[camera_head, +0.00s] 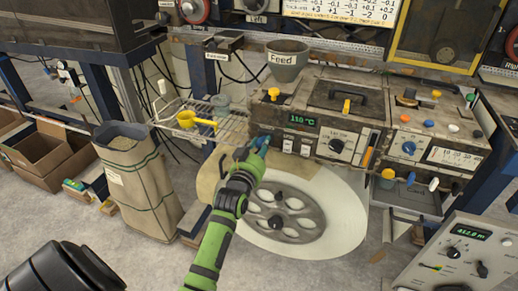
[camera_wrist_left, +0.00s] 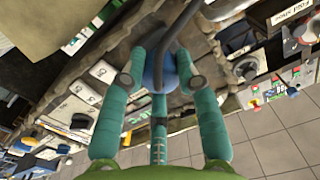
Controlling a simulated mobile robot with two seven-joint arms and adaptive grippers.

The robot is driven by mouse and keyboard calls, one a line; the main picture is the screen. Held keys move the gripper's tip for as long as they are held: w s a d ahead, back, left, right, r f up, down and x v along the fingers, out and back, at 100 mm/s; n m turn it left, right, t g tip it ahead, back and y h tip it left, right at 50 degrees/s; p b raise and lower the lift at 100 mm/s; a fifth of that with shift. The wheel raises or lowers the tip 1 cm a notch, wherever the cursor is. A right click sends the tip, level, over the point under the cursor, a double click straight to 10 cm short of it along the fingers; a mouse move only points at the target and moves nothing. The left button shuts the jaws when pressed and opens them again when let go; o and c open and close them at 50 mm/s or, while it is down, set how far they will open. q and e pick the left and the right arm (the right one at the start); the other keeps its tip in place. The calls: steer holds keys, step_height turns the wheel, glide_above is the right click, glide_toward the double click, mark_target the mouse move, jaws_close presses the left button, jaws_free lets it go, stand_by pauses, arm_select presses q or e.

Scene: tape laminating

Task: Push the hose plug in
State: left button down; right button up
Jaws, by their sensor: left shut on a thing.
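My left gripper (camera_head: 257,147) reaches to the front left of the machine panel, below the green 110 °C display. In the left wrist view its teal fingers (camera_wrist_left: 163,85) are closed around a blue plug (camera_wrist_left: 160,68). A dark hose (camera_wrist_left: 182,25) curves up from the plug. In the head view only a little blue (camera_head: 264,139) shows at the fingertips. The socket is hidden, and I cannot tell whether the plug is in it. My right gripper is not in view.
The grey machine (camera_head: 318,135) has switches and a dial beside my fingers. A wire rack (camera_head: 222,128) with a yellow scoop (camera_head: 197,120) stands to the left. A pot labelled Feed (camera_head: 287,62) is above.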

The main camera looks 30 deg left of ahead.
arm_select(q)
steer(key=shift+w+r, duration=0.1)
steer(key=shift+r, duration=0.35)
steer(key=c, duration=1)
jaws_free()
steer(key=shift+o, duration=0.5)
steer(key=shift+w+f, duration=0.15)
steer(key=shift+f, duration=0.1)
steer(key=v, duration=1.2)
